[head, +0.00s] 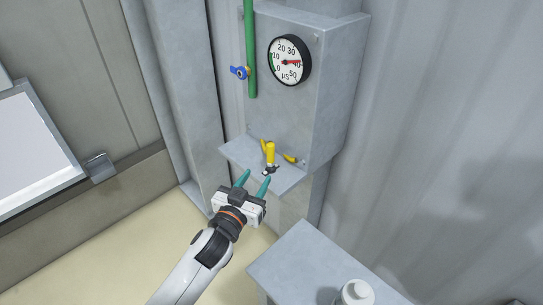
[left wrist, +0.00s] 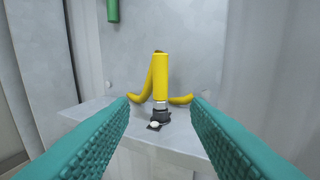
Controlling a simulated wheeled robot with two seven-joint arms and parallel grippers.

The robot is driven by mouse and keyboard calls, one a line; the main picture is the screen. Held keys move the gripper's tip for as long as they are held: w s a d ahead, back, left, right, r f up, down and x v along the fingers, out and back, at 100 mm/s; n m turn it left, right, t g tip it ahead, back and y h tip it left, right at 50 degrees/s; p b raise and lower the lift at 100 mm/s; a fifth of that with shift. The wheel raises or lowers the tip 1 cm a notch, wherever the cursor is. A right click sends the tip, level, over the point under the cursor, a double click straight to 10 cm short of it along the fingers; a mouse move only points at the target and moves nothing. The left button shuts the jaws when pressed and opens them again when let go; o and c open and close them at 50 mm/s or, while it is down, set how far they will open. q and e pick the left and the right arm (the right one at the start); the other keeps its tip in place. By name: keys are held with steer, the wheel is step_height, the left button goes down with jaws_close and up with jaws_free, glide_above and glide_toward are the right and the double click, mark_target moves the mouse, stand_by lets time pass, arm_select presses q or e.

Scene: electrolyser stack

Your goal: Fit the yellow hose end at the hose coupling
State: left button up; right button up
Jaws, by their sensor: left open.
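The yellow hose end (head: 270,153) stands roughly upright over the small grey shelf of the wall cabinet. In the left wrist view the yellow hose end (left wrist: 160,76) has a pale ring at its foot, above a black fitting (left wrist: 161,116) with a small white round part in front. This black fitting (head: 270,170) looks like the hose coupling; I cannot tell whether the two are joined. Yellow hose (left wrist: 181,99) curves behind. My left gripper (head: 254,181) is open and empty, in front of the hose end, its teal fingers pointing to either side of it. My right gripper is out of view.
The grey cabinet (head: 331,100) carries a round gauge (head: 289,60), a green pipe (head: 251,50) and a blue valve handle (head: 239,72). A grey stand (head: 305,262) with a white bottle (head: 356,293) is at the lower right. The shelf (head: 236,152) is narrow.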

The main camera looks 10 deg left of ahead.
mark_target(269, 157)
arm_select(q)
steer(key=w, duration=0.2)
steer(key=w+d, duration=0.1)
steer(key=w, duration=0.1)
steer(key=w+r+p, duration=0.1)
steer(key=w, duration=0.1)
steer(key=shift+w+d, duration=0.15)
steer(key=shift+w, duration=0.2)
steer(key=w, duration=0.2)
steer(key=w+d, duration=0.1)
steer(key=w, duration=0.2)
steer(key=shift+f, duration=0.15)
steer(key=shift+s, duration=0.1)
steer(key=shift+c, duration=0.2)
jaws_close()
